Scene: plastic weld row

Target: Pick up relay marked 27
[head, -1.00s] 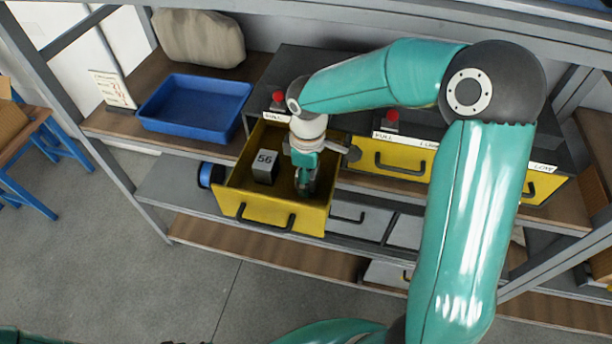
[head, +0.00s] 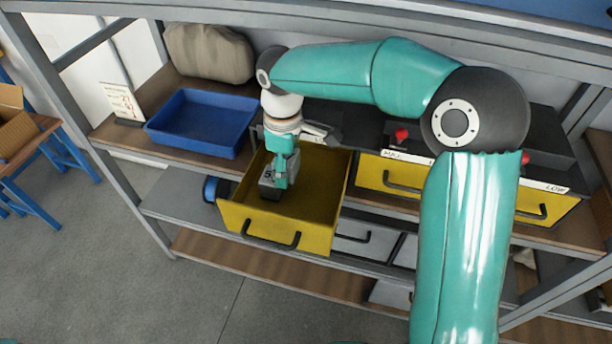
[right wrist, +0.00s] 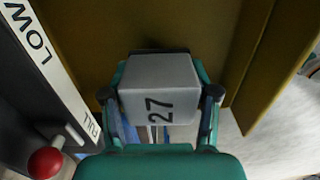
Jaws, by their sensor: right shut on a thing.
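The relay marked 27 (right wrist: 160,95) is a light grey block between the two fingers of my right gripper (right wrist: 160,100) in the right wrist view. The fingers are shut on its sides, and its number reads sideways. In the head view my right gripper (head: 281,181) points down over the left part of the open yellow drawer (head: 322,185). A grey block there (head: 266,178) shows a 5 and is partly covered by the gripper. The held relay cannot be told apart in the head view. My left gripper is not in view.
A blue tray (head: 200,121) and a beige sack (head: 208,52) stand left of the drawer. Closed yellow drawers (head: 385,178) with red knobs (head: 402,134) are to the right. A grey frame post (head: 108,165) stands at the left. The drawer's right part looks empty.

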